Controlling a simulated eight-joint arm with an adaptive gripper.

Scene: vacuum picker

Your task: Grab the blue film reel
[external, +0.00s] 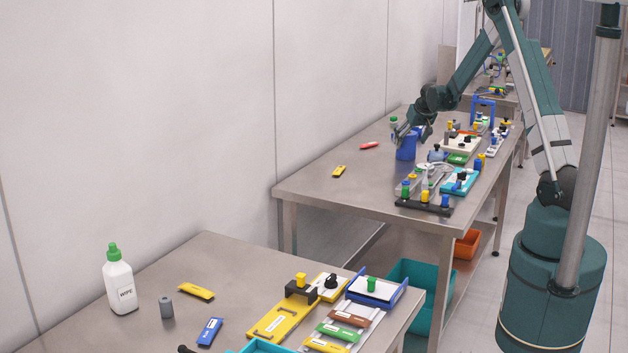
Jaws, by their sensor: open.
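My gripper (411,135) is open and points down at the top of this object. Its fingers overlap the upper part in the picture. I cannot tell whether they touch it. No other clear film reel shows.
A red piece (369,145) and a yellow piece (340,171) lie left of the blue object. Several fixtures, including a black bar with coloured knobs (424,206), crowd its right. The near table (130,335) holds a white bottle (118,288) and trays.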

